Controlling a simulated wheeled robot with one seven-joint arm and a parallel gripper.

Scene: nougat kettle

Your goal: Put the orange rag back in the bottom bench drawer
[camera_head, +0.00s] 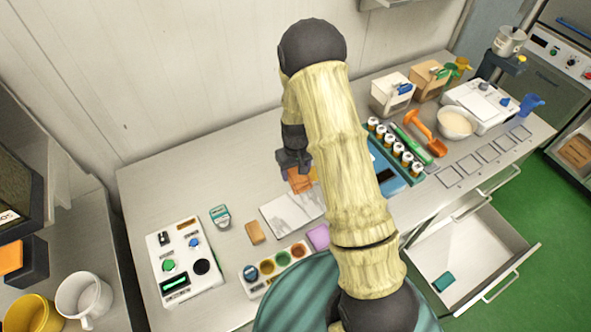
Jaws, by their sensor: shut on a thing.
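My gripper (294,169) is over the bench top, left of my forearm, shut on the orange rag (300,183). The rag shows as a small orange patch just below the fingers, near the back edge of a white marbled slab (291,212). My arm hides part of this area, and I cannot tell whether the rag touches the bench. An open bench drawer (490,240) sticks out at the lower right, with a small dark green block (443,282) inside on its pale floor. I cannot tell from here whether it is the bottom drawer.
A control box (187,265), a tan block (255,232) and a tray of coloured cups (276,262) stand on the bench's left part. To the right are a rack of jars (395,150), an orange scoop (427,133) and a white bowl (456,122). Green floor (550,215) is clear beyond the drawer.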

